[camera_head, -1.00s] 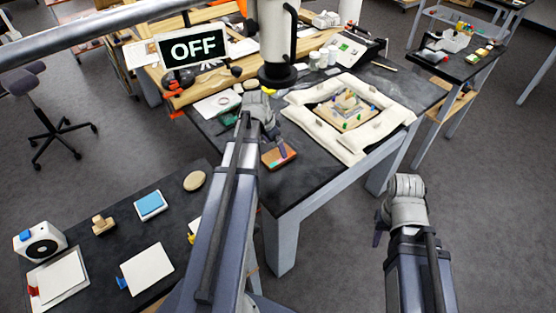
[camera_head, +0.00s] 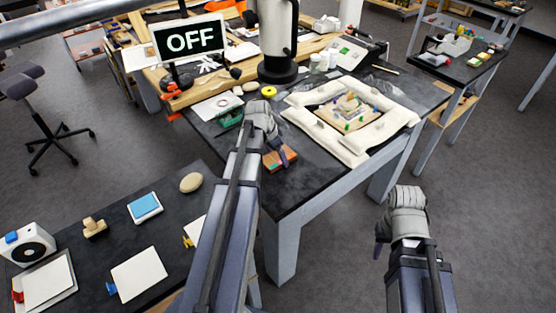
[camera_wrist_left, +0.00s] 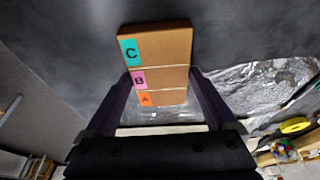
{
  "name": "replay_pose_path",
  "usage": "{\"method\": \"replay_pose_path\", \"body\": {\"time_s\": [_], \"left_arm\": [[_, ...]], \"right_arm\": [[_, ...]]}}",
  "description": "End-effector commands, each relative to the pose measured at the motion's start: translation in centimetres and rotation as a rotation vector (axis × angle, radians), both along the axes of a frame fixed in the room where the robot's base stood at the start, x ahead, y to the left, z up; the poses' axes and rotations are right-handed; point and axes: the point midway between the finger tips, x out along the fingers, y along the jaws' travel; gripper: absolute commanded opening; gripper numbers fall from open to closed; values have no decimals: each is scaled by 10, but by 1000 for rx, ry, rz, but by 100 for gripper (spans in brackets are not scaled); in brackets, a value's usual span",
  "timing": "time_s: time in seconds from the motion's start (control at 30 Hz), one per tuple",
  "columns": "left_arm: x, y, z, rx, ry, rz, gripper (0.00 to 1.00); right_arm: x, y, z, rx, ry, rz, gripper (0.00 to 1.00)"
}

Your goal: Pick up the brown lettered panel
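The brown lettered panel (camera_head: 281,158) lies on the dark workbench near its front left corner. In the left wrist view the panel (camera_wrist_left: 165,50) shows coloured tabs lettered C, B and A along its left edge. My left gripper (camera_head: 270,138) is over the panel, hiding part of it in the head view. In the wrist view its two fingers (camera_wrist_left: 160,82) stand apart, one along each long side of the panel near B and A; firm contact is not visible. My right gripper (camera_head: 382,240) hangs over the floor right of the bench, away from the panel; its opening is unclear.
A white padded frame (camera_head: 337,147) around a small model lies right of the panel. A yellow tape roll (camera_head: 268,91) and a green item (camera_head: 230,119) lie behind it. The OFF sign (camera_head: 190,40) stands at back left. A lower dark table (camera_head: 85,230) holds cards and blocks.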

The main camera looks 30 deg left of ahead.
Motion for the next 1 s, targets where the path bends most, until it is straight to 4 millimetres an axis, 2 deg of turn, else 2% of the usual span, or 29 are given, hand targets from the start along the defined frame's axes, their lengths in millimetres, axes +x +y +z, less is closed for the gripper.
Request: {"method": "replay_pose_path", "body": {"time_s": [0.07,0.53,0.8,1.0], "left_arm": [[0,0,0,0,0,0,80],[0,0,0,0,0,0,28],[0,0,1,0,0,0,28],[0,0,13,0,0,0,28]], "right_arm": [[0,0,0,0,0,0,39],[0,0,0,0,0,0,39],[0,0,1,0,0,0,39],[0,0,13,0,0,0,39]]}}
